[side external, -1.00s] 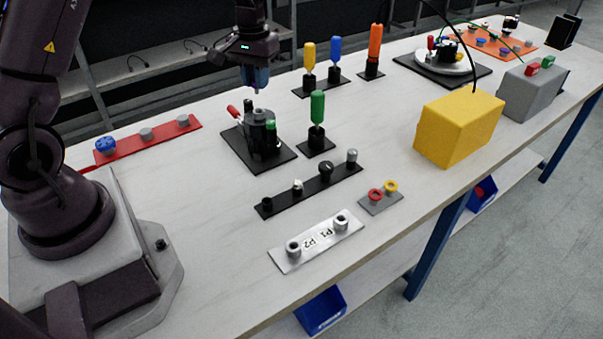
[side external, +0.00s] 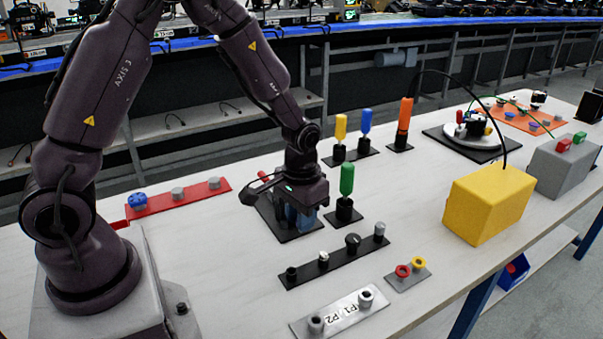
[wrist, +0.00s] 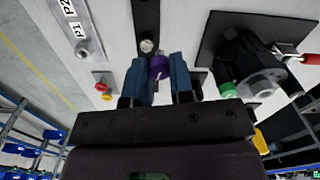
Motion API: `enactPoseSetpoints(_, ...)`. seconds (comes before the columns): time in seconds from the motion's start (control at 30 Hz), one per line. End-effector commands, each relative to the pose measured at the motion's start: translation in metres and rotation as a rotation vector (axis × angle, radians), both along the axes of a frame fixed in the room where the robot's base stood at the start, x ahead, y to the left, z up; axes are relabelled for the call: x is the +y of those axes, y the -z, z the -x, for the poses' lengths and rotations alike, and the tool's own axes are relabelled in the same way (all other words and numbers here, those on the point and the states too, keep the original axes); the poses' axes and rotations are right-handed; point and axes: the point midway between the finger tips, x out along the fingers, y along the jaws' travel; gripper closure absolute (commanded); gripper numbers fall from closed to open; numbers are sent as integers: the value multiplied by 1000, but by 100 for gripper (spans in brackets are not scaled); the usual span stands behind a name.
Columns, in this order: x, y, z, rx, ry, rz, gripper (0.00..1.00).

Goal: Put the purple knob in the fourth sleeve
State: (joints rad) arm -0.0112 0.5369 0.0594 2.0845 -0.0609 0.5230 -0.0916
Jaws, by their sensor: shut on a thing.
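My gripper (wrist: 160,72) has blue fingers and is shut on the purple knob (wrist: 159,66), which shows between the fingertips in the wrist view. A black strip (side external: 337,262) carries a row of several small posts or sleeves. Which sleeve counts as fourth I cannot tell.
A green-handled tool (side external: 347,180) stands close right of my gripper. Blue, yellow and orange tools stand behind. A red and yellow ring plate (side external: 407,277), a P1/P2 plate (side external: 345,312) and a yellow box (side external: 490,203) lie nearer or right. Bare table lies left of the strip.

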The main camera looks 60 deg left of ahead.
Motion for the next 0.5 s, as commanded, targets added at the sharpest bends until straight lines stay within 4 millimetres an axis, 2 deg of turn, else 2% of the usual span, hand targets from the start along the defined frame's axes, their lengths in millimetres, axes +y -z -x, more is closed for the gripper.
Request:
enactPoseSetpoints(0.03, -11, 8, 12, 4, 32, 0, 93)
enactPoseSetpoints(0.1, -19, 16, 24, 4, 62, 0, 93)
enactPoseSetpoints(0.2, -23, 25, 37, 2, 80, 1, 93)
enactPoseSetpoints(0.5, -22, 43, 34, 2, 84, 1, 93)
